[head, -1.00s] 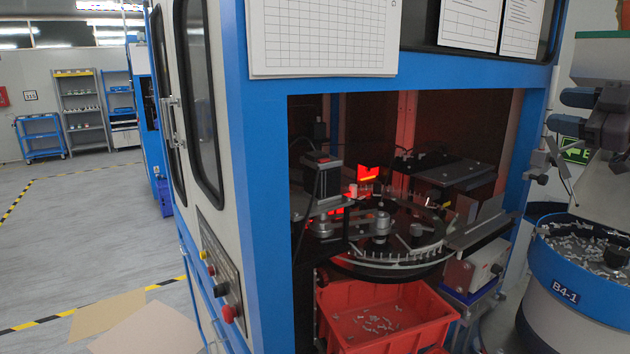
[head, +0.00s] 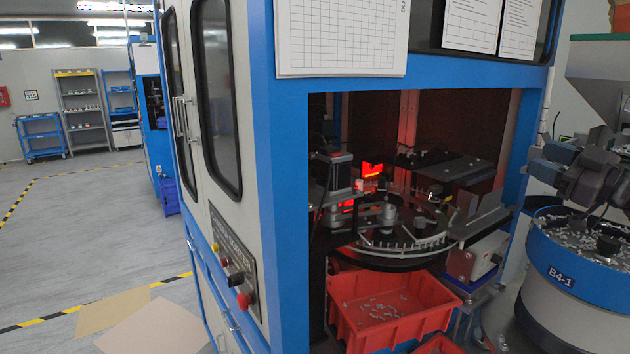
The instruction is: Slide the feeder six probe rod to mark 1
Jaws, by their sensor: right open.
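The bowl holds many small pale parts. I cannot make out a feeder six label, a probe rod or a mark 1 in this view. My left gripper is not in view.
The blue sorter cabinet (head: 288,200) fills the middle, its opening showing a round glass-like dial (head: 400,250) with red lights. A red bin (head: 345,322) of small parts sits below. Open floor (head: 100,240) and cardboard sheets (head: 150,330) lie left.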

